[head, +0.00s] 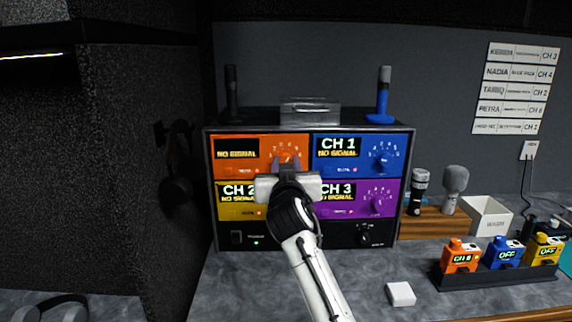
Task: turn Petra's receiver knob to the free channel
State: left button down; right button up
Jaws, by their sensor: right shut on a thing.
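The receiver rack (208,170) stands on the counter with orange, blue, yellow and purple panels. The orange panel (222,170) shows NO SIGNAL at upper left. My right gripper (288,164) is shut on the orange panel's knob (291,156), which it mostly hides. The blue panel (323,171) reads CH 1, with its knob (383,162) in view. The yellow panel (228,211) reads CH 2, its knob hidden behind my gripper. The purple panel (354,209) reads CH 3. The wall list (516,88) has a PETRA row, seemingly CH 6; its colour column is too small to read. My left gripper is not in view.
An orange pack (460,257), a blue pack (503,254) and a yellow pack (543,249) stand in a dark holder at right. Microphones (455,184) and a white box (486,217) are behind them. A white block (400,293) lies on the counter. Headphones (50,309) lie at lower left.

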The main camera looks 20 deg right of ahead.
jog(key=shift+f+n, duration=0.15)
jog(key=shift+n, duration=1.35)
jog(key=o, duration=1.1)
jog(key=shift+c, duration=0.2)
jog(key=shift+s, duration=0.1)
jog(key=b+v, duration=0.1)
jog(key=v, duration=0.9)
jog(key=shift+b, duration=0.35)
jog(key=shift+s, duration=0.1)
